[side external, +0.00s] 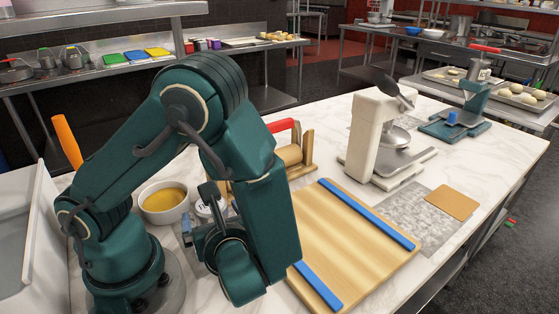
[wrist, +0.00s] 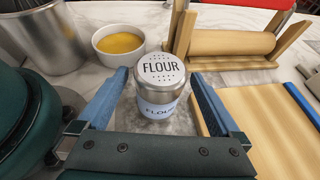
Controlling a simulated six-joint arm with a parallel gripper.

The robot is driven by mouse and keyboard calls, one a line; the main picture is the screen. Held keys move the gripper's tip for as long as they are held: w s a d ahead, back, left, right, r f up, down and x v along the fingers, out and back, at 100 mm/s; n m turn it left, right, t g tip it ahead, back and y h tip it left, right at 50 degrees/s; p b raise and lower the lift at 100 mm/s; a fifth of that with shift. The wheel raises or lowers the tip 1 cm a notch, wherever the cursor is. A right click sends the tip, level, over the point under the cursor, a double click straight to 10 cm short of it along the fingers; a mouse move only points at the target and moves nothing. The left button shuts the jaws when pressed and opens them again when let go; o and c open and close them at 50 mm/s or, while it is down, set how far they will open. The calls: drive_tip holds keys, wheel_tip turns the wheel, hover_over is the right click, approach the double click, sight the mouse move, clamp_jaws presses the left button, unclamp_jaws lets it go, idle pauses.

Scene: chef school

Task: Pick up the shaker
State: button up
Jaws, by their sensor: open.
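The shaker (wrist: 160,90) is a metal can with a white perforated lid and a label, both reading FLOUR. It stands upright on the marble counter. In the wrist view my gripper (wrist: 160,98) is open, with one blue finger on each side of the shaker and a visible gap at both sides. In the side view my gripper (side external: 203,228) is low over the counter, partly hidden by my arm. Only the lid of the shaker (side external: 208,207) shows there, behind the gripper.
A white bowl of yellow liquid (wrist: 121,56) stands behind the shaker at left, near a metal pot (wrist: 38,38). A wooden rolling pin stand (wrist: 178,50) is behind at right. A wooden board with blue strips (side external: 350,235) lies right.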

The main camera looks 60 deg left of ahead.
drive_tip(key=shift+a+f, duration=0.15)
drive_tip(key=shift+f, duration=0.1)
drive_tip(key=shift+x, duration=2.45)
drive_tip(key=c, duration=1.5)
drive_tip(key=shift+r, duration=0.15)
